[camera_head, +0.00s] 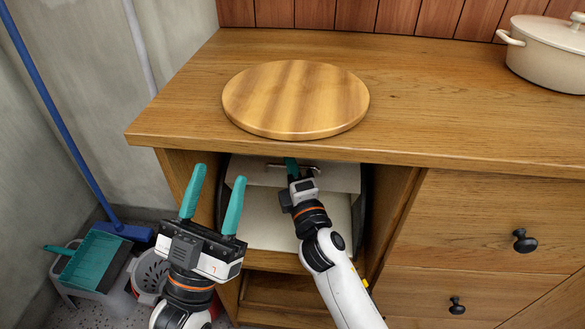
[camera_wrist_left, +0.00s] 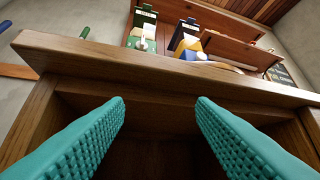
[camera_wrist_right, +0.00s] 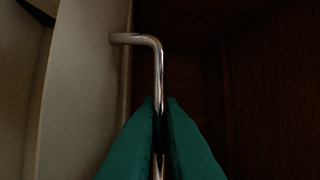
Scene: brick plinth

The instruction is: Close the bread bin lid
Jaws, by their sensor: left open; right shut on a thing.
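The cream bread bin sits in the open compartment under the worktop. Its pale lid (camera_head: 335,178) shows near the top of the opening, above a pale lower surface (camera_head: 262,228). My right gripper (camera_head: 290,163) reaches in and is shut on the lid's metal handle (camera_wrist_right: 159,68). In the right wrist view the fingers (camera_wrist_right: 160,105) pinch the bent bar beside the pale panel (camera_wrist_right: 85,75). The right arm covers part of the bin. My left gripper (camera_head: 218,175) is open and empty in front of the compartment's left side.
A round wooden board (camera_head: 296,98) lies on the worktop (camera_head: 430,110) above the compartment. A cream pot (camera_head: 548,58) stands at the back right. Drawers with dark knobs (camera_head: 525,241) are at right. A blue broom (camera_head: 112,230) and teal dustpan (camera_head: 93,262) are at left.

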